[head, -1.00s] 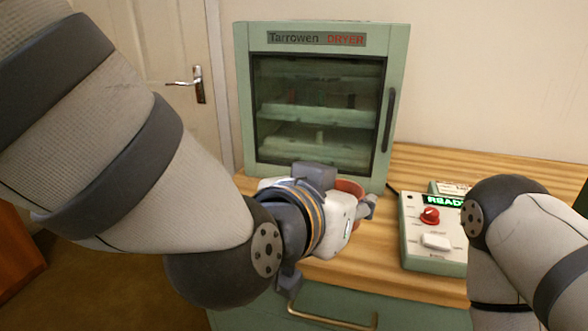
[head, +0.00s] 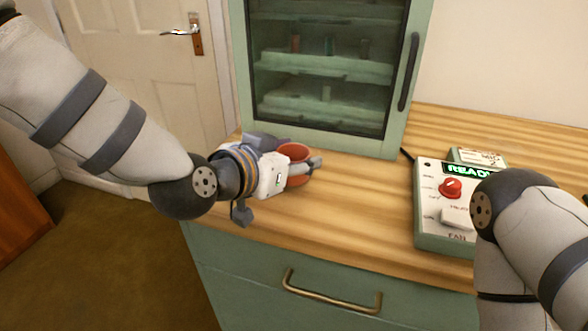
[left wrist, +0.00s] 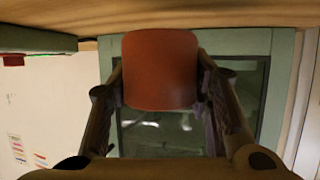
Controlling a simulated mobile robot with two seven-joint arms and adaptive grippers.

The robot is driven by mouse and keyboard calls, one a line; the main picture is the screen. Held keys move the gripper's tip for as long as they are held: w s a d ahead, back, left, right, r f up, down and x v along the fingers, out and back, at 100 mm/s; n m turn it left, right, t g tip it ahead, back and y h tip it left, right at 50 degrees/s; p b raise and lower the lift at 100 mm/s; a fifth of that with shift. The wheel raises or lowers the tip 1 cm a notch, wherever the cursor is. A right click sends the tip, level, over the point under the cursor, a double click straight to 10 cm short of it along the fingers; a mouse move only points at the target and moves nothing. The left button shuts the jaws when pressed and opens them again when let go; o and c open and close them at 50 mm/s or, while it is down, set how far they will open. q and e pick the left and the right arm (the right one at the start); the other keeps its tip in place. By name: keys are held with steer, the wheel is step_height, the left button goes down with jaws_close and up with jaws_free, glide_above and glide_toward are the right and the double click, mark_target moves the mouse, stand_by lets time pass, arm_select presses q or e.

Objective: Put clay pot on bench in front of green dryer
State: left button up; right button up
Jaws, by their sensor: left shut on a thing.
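The clay pot (head: 294,151) is reddish-brown and mostly hidden behind my left gripper (head: 300,172) in the head view. The left wrist view shows the pot (left wrist: 160,72) between the two fingers of my left gripper (left wrist: 163,95), which is shut on it. The pot is over the wooden bench (head: 345,205), in front of the green dryer (head: 397,140) near its left side. I cannot tell whether its base touches the bench. The dryer's glass door is closed. My right arm shows at the right, but its gripper is out of view.
A control box (head: 432,215) with a red knob and a lit display stands on the bench at the right. A drawer with a brass handle (head: 330,298) is below the bench's front edge. The bench between the pot and the control box is clear.

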arm_select(q)
step_height(320, 180, down, 3)
steer(key=shift+w+f, duration=0.1)
steer(key=shift+f, duration=0.2)
steer(key=o, duration=1.2)
steer(key=shift+o, duration=0.2)
steer(key=shift+r, duration=0.1)
